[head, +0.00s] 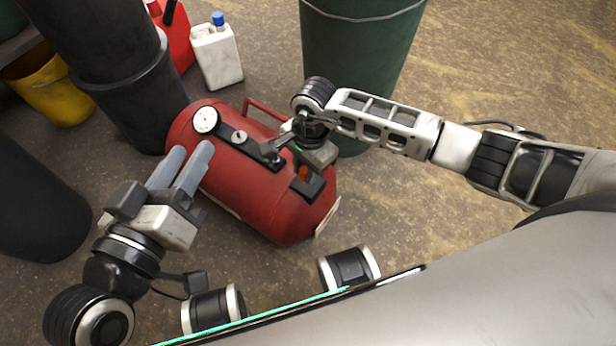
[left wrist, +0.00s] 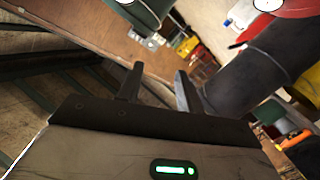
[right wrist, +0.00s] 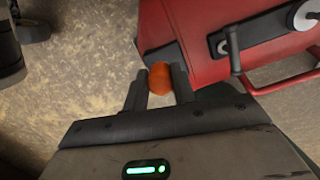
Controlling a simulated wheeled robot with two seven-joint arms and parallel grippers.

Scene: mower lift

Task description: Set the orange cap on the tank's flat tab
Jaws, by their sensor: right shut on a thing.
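The red tank (head: 235,170) lies on its side on the floor, with a dark flat piece (head: 312,188) near its right end that looks like the tab. My right gripper (right wrist: 160,84) is shut on the orange cap (right wrist: 160,76), which sits between its fingertips. In the right wrist view the cap is close to a dark flat part (right wrist: 166,57) of the tank; I cannot tell if they touch. In the head view the cap (head: 303,173) shows small under the right hand. My left gripper (head: 180,168) is open and empty, at the tank's left; its spread fingers show in the left wrist view (left wrist: 157,88).
A gauge (head: 205,120), a knob and a handle (head: 262,112) stand up from the tank. A green barrel (head: 360,50) is behind it. Dark bins (head: 135,90), a yellow bucket (head: 50,85) and a white canister (head: 217,55) crowd the left. Floor at the right is clear.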

